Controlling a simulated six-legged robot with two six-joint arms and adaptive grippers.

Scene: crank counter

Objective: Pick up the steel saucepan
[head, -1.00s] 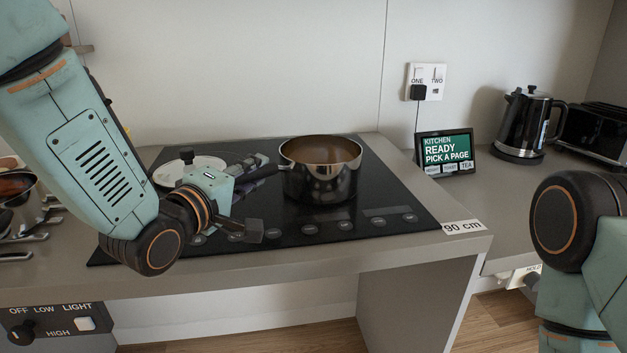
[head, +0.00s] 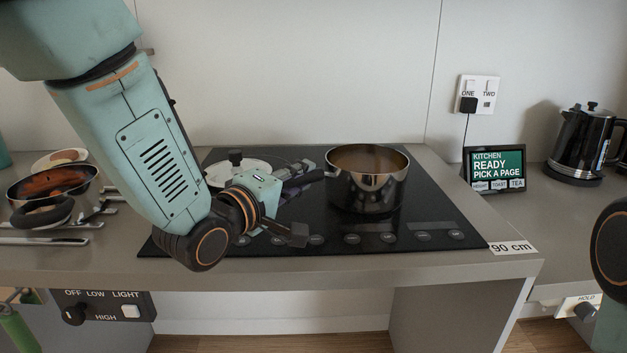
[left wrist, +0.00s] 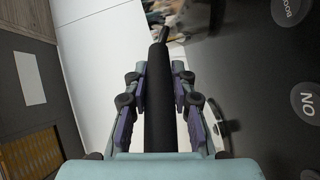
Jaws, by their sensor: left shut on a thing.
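The steel saucepan (head: 367,192) is at the right part of the black hob in the head view, upright, with brown contents or interior showing. Its dark handle points left towards my left gripper (head: 298,180). My left gripper is shut on this handle. In the left wrist view the black handle (left wrist: 160,95) runs lengthwise between the two fingers of the left gripper (left wrist: 158,105). I cannot tell whether the pan's base touches the hob. Only part of my right arm shows at the right edge; its gripper is out of view.
The hob (head: 440,235) lies in the grey counter. A white plate or lid (head: 225,175) is behind my left wrist. A screen (head: 495,167) and a kettle (head: 583,140) stand at right.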

